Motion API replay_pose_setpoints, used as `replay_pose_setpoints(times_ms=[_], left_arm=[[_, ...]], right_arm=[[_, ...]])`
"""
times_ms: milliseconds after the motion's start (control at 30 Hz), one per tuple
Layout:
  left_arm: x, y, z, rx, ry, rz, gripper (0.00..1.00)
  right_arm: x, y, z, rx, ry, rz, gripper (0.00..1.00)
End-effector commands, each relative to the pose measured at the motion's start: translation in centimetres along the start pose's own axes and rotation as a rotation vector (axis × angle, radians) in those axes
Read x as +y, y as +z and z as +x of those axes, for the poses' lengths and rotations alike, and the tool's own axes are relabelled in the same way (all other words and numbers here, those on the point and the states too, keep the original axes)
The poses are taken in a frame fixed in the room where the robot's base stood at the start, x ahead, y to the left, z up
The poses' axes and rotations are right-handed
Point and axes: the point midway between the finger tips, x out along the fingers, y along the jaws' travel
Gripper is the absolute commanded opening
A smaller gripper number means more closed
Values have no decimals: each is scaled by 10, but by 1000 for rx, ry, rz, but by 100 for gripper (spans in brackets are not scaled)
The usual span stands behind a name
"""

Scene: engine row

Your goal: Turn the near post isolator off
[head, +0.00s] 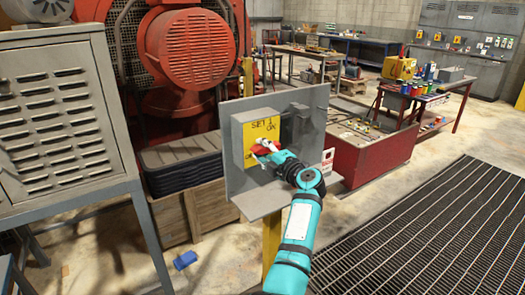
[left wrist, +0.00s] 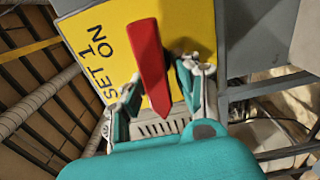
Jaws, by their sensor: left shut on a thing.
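The near post isolator is a grey box with a yellow face (head: 251,131) lettered "SET 1" and "ON", on a grey backplate (head: 235,181) atop a yellow post (head: 271,240). Its red handle (head: 259,149) is partly hidden by my gripper in the head view. In the left wrist view the red handle (left wrist: 150,62) stands between the fingers, in front of the yellow face (left wrist: 105,50). My left gripper (head: 266,147) is shut on the handle; it also shows in the left wrist view (left wrist: 160,85). My right gripper is in neither view.
A grey louvred cabinet (head: 52,120) stands at the left. A red machine (head: 188,50) and a wooden crate (head: 190,212) are behind the post. Floor grating (head: 430,225) lies clear at the lower right.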

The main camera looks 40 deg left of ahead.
Motion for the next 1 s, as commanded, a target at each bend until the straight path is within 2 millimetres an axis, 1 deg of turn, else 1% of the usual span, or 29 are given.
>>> replay_pose_setpoints(times_ms=[933, 967, 1000], left_arm=[[4, 2, -1, -6, 6, -6, 0], [4, 2, -1, -6, 6, -6, 34], [3, 2, -1, -6, 6, -6, 39]], right_arm=[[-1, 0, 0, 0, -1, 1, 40], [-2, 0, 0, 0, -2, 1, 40], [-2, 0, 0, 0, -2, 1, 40]])
